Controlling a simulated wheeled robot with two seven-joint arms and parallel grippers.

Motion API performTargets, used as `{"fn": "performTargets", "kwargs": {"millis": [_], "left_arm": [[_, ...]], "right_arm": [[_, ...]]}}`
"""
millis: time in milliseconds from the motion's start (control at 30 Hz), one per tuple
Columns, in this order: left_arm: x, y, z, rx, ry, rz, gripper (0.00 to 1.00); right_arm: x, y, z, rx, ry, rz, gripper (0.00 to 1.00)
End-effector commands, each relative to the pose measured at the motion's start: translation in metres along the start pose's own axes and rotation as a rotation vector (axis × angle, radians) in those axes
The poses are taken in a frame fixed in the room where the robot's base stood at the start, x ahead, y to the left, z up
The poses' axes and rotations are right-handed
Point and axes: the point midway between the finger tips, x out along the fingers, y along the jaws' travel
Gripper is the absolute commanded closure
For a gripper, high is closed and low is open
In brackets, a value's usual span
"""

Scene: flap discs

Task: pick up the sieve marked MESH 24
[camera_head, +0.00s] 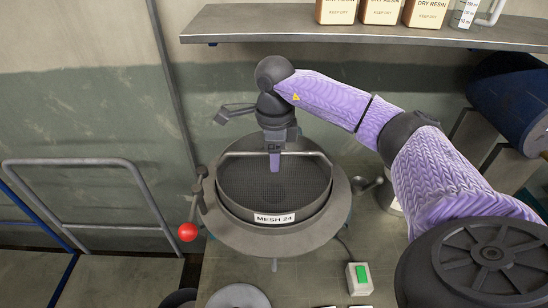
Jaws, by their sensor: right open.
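The sieve (240,195) is a round dark pan with a mesh floor and a white label reading MESH 24 on its front. It sits in a wider grey round ring (255,238) on a bench. A thin bar handle (236,154) spans the sieve's back side. My right gripper (275,162) points down over the back part of the sieve, at the handle bar. It is open; I cannot tell whether the bar lies between its fingers. My left gripper is not in view.
A lever with a red ball (187,232) stands left of the ring. A switch box with a green button (361,277) is at front right. A shelf (370,35) with resin containers (380,12) hangs above. A blue drum (512,95) is at right, a metal rail frame (90,162) at left.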

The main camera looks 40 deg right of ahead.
Motion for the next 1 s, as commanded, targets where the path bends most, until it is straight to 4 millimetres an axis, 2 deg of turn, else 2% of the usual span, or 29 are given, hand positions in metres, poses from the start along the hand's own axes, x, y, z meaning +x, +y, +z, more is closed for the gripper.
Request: {"fn": "performTargets", "kwargs": {"millis": [867, 900, 1000], "left_arm": [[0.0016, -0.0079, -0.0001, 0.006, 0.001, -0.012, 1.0], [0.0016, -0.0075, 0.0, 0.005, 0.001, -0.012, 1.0], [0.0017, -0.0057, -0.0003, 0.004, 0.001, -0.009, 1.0]], "right_arm": [[0.0052, 0.0, 0.0004, -0.001, -0.001, 0.0, 0.46], [0.0052, 0.0001, 0.0005, -0.001, -0.001, 0.0, 0.5], [0.0051, 0.0001, 0.0004, -0.001, -0.001, 0.0, 0.71]]}}
